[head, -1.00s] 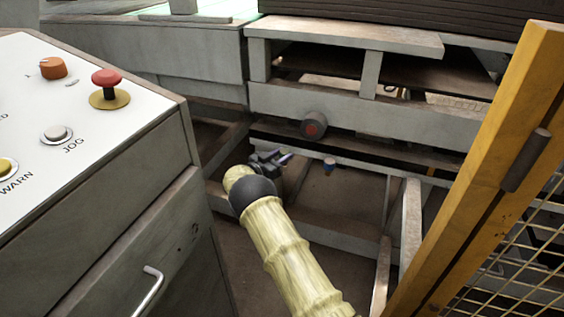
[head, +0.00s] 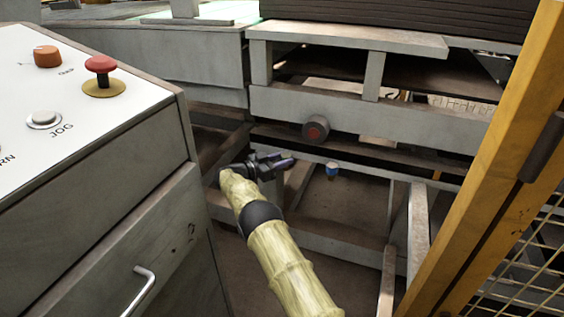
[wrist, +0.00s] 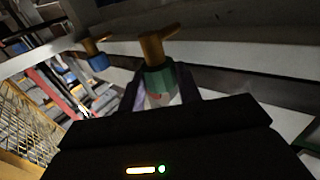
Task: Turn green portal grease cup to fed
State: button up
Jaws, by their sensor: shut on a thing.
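The green grease cup (wrist: 158,82) hangs below a brass fitting (wrist: 153,48) with a side arm pointing right in the wrist view. My gripper (wrist: 160,92) is shut on the green cup, one finger on each side. In the head view my gripper (head: 284,162) reaches in under the grey frame rail, and the green cup is hidden there. The wrist picture is dark, and any mark for fed on the cup cannot be read.
A second, blue cup (head: 332,169) is close to the right of my gripper; it also shows in the wrist view (wrist: 97,62). A grey control cabinet (head: 90,190) stands at left. A yellow post (head: 480,170) with mesh stands at right. A dark round knob (head: 316,128) sits above.

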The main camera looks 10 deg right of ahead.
jog(key=shift+r, duration=0.15)
jog(key=o, duration=1)
jog(key=p+v, duration=0.2)
jog(key=v, duration=0.5)
jog(key=shift+a, duration=0.25)
jog(key=shift+c, duration=0.3)
